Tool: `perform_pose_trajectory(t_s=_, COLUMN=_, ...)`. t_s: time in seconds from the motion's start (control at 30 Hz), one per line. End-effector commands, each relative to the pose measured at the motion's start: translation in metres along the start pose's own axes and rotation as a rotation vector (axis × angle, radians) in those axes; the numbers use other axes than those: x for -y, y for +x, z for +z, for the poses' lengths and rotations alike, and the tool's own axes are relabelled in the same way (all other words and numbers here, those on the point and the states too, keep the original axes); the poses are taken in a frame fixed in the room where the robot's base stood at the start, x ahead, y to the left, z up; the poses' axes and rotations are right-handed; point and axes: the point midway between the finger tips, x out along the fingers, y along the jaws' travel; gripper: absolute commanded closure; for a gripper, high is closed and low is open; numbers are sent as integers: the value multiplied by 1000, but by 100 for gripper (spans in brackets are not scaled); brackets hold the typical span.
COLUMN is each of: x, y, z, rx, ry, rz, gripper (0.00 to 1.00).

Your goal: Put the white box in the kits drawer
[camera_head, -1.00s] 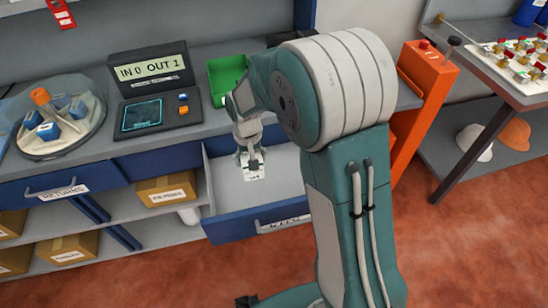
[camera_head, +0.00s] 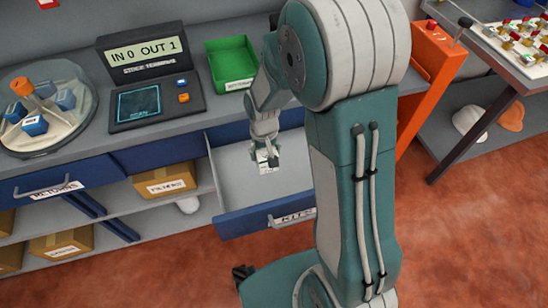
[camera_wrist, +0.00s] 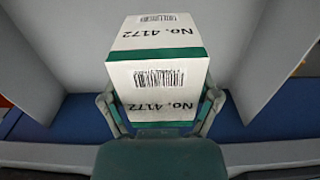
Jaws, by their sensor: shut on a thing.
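The white box (camera_wrist: 158,75) has a green band, a barcode and the print "No. 4172". My gripper (camera_wrist: 160,112) is shut on it, one finger at each side, in the wrist view. In the head view the box (camera_head: 267,165) hangs from my gripper (camera_head: 265,150) over the open kits drawer (camera_head: 233,186). The drawer is pulled out, with a blue front labelled KITS and a pale inside that looks empty where it shows. My arm hides its right part. I cannot tell whether the box touches the drawer floor.
A stock terminal (camera_head: 150,85) reading "IN 0 OUT 1", a green bin (camera_head: 232,62) and a round carousel (camera_head: 40,110) stand on the counter. The returns drawer (camera_head: 60,184) is shut at left. An orange stand (camera_head: 432,60) is at right.

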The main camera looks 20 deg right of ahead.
Motion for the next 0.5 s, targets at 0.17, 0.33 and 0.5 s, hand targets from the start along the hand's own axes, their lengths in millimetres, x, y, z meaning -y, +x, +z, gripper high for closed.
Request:
perform_pose_trajectory(t_s=0.17, x=-26, y=30, z=-13, rx=3, ry=6, rz=-5, gripper=81)
perform_pose_trajectory(t_s=0.33, x=-32, y=41, z=-19, rx=0, ry=4, rz=-5, gripper=81)
perform_pose_trajectory(t_s=0.5, x=-33, y=59, z=-22, rx=3, ry=1, rz=-1, gripper=81)
